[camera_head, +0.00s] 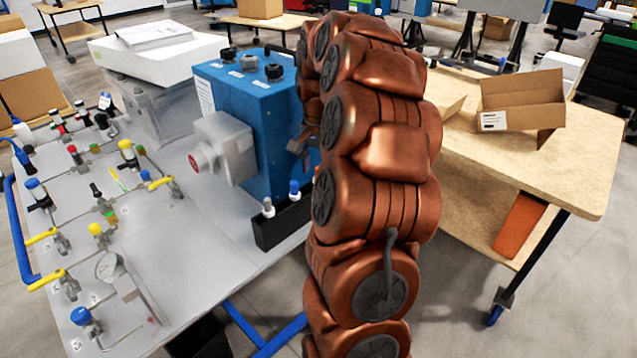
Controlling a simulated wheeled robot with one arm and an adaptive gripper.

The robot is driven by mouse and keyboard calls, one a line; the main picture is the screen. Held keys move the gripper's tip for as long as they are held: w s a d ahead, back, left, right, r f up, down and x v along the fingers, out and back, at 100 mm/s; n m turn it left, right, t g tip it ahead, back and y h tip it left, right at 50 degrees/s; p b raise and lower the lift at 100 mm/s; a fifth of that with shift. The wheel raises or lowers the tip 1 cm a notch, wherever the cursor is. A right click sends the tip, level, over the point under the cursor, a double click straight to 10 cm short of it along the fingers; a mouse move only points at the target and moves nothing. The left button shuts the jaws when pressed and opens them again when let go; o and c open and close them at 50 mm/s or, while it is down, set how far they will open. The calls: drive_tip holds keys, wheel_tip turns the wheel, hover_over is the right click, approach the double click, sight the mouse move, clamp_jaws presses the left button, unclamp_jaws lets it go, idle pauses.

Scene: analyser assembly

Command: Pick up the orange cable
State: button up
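I cannot make out an orange cable anywhere in this view. My copper-coloured arm rises through the middle and hides what is behind it. A small grey part that seems to be the tip of my gripper (297,146) shows at the arm's left edge, in front of the right side of the blue analyser box (245,100). The rest of the gripper is hidden by the arm. I cannot tell whether it is open or shut, or whether it holds anything.
A grey bench panel (185,240) carries valves, fittings and a gauge (110,266). A black block (282,224) with small bottles stands by the arm. At right, a wooden table (585,150) holds an open cardboard box (520,100); an orange flat object (520,224) lies underneath.

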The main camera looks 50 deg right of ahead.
drive_tip(key=shift+f, duration=0.95)
drive_tip(key=shift+c, duration=0.2)
clamp_jaws()
drive_tip(key=shift+r, duration=0.1)
wheel_tip(320, 180, up, 25)
drive_tip(key=p, duration=0.5)
drive_tip(key=shift+p, duration=0.4)
idle(0.3)
